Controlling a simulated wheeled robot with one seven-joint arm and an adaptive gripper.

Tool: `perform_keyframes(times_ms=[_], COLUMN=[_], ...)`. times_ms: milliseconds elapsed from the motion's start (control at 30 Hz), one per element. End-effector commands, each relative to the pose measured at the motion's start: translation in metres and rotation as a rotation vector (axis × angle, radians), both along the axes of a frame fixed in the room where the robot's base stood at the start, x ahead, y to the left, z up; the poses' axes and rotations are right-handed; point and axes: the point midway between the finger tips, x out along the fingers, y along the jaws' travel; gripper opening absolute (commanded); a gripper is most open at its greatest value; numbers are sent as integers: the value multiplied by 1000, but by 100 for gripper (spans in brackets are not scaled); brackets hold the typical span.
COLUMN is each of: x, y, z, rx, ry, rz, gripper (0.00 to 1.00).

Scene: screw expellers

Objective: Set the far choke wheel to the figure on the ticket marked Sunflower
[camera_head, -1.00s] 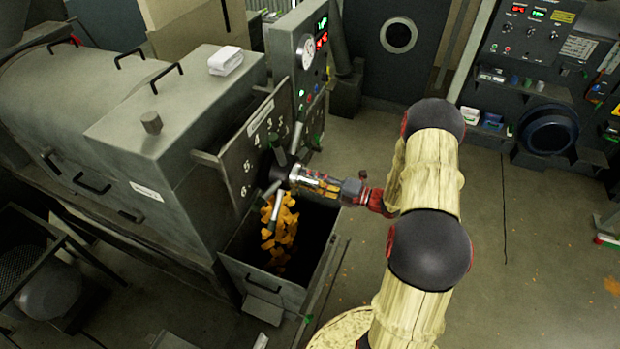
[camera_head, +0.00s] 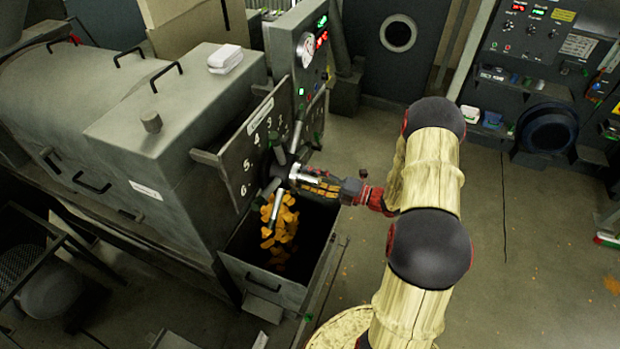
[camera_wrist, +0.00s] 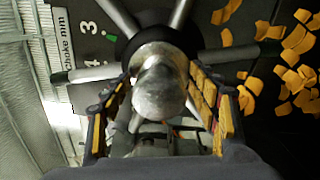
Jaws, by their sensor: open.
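A spoked choke wheel (camera_head: 277,172) is on the front of the grey press, beside a dark dial plate (camera_head: 235,165) with white figures. In the wrist view, the plate (camera_wrist: 82,20) reads "Choke mm", with 3 and 4 legible. A small green mark (camera_wrist: 106,92) shows near the wheel's edge. My gripper (camera_head: 300,177) is at the wheel's round metal hub (camera_wrist: 160,85). In the wrist view, its open fingers (camera_wrist: 162,100) stand on either side of the hub; contact is unclear. I cannot make out a ticket marked Sunflower.
Orange flakes (camera_head: 280,235) fall below the wheel into an open grey bin (camera_head: 262,285). A gauge panel (camera_head: 306,50) stands above and behind the wheel. Another dark plate (camera_head: 317,108) is farther back.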

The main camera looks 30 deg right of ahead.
Motion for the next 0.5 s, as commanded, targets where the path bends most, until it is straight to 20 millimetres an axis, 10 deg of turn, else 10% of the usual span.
perform_keyframes(times_ms=[500], x=[-69], y=[-56], z=[-1], rx=[0], ry=[0], rz=[-6], gripper=[60])
